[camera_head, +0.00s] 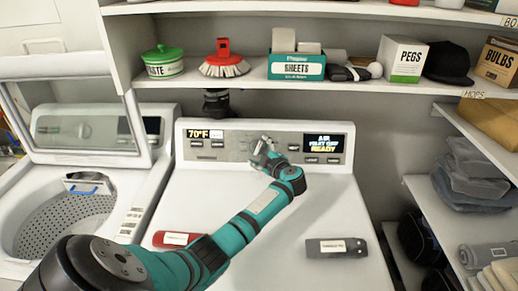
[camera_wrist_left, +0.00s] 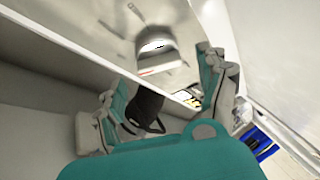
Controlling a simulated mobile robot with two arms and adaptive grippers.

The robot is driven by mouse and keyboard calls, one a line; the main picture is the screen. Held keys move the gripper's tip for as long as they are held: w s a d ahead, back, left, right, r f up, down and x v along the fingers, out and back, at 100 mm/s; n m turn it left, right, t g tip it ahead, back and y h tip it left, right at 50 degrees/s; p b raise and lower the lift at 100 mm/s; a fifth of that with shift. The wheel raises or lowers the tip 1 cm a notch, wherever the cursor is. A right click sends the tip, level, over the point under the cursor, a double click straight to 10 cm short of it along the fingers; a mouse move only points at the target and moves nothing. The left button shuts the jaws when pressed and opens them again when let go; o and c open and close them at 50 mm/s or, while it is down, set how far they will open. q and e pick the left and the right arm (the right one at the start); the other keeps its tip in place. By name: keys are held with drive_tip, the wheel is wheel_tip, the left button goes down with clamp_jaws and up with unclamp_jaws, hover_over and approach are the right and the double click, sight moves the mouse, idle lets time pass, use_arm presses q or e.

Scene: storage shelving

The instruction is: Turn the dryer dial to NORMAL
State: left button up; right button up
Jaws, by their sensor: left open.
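The white dryer (camera_head: 325,208) stands in the middle of the head view, with a metallic control panel (camera_head: 226,152) along its back. Its right display (camera_head: 323,143) shows a few lines ending in READY; the setting text is too small to read surely. My left gripper (camera_head: 262,153) is at the middle of the panel and hides the dial there. In the left wrist view, the fingers of the left gripper (camera_wrist_left: 168,98) are spread apart. A pale round knob (camera_wrist_left: 157,48), seemingly the dial, stands out from the panel beyond them. I cannot tell whether the fingers touch it. My right gripper is not in view.
An open washer (camera_head: 150,205) stands at the left. A red labelled item (camera_head: 177,239) and a grey labelled item (camera_head: 337,248) lie on the dryer top. A shelf (camera_head: 300,85) with boxes and a brush hangs above the panel. Side shelves (camera_head: 440,215) stand at the right.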

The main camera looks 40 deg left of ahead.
use_arm(q)
drive_tip(key=shift+x, duration=1)
drive_tip(key=c, duration=1.2)
